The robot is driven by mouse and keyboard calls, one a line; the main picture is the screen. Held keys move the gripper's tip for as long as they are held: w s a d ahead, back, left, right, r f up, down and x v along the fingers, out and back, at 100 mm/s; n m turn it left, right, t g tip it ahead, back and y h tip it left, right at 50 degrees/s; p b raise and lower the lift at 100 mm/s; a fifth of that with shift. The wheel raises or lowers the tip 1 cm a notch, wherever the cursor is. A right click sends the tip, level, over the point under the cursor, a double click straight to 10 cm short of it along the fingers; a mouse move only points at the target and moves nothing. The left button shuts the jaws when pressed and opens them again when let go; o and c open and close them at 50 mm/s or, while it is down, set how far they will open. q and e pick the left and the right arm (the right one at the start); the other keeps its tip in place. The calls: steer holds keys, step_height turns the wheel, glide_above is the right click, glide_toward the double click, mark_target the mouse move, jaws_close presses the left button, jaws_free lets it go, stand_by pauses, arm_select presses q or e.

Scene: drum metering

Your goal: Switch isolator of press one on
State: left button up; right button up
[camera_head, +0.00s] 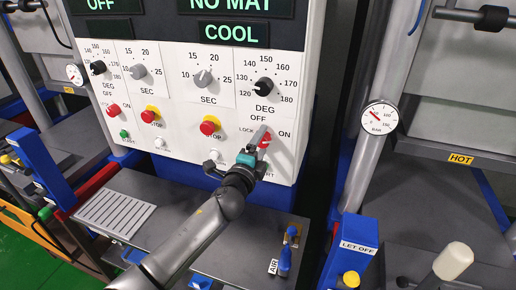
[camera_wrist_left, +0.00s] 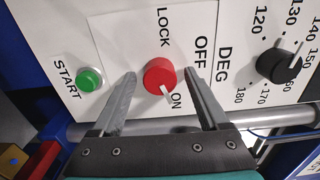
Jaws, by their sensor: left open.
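The isolator is a round red knob (camera_wrist_left: 158,74) with a white pointer, on the white panel (camera_wrist_left: 125,28). In the left wrist view its pointer is toward the ON label. LOCK and OFF are printed around it. My left gripper (camera_head: 262,139) is open, with one finger on each side of this knob in the left wrist view (camera_wrist_left: 160,76); I cannot tell whether they touch it. A second red isolator (camera_head: 113,110) is on the panel's left set. My right gripper is not in view.
A green START button (camera_wrist_left: 90,79) and a black DEG dial (camera_wrist_left: 279,66) flank the knob. Red stop buttons on yellow (camera_head: 210,126) and SEC dials (camera_head: 203,77) are nearby. The displays read OFF, NO MAT and COOL. A pressure gauge (camera_head: 380,116) is on the right.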

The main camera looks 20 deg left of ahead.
arm_select(q)
steer(key=s+b, duration=0.1)
steer(key=s, duration=1.4)
steer(key=shift+a, duration=0.3)
steer(key=shift+s, duration=0.1)
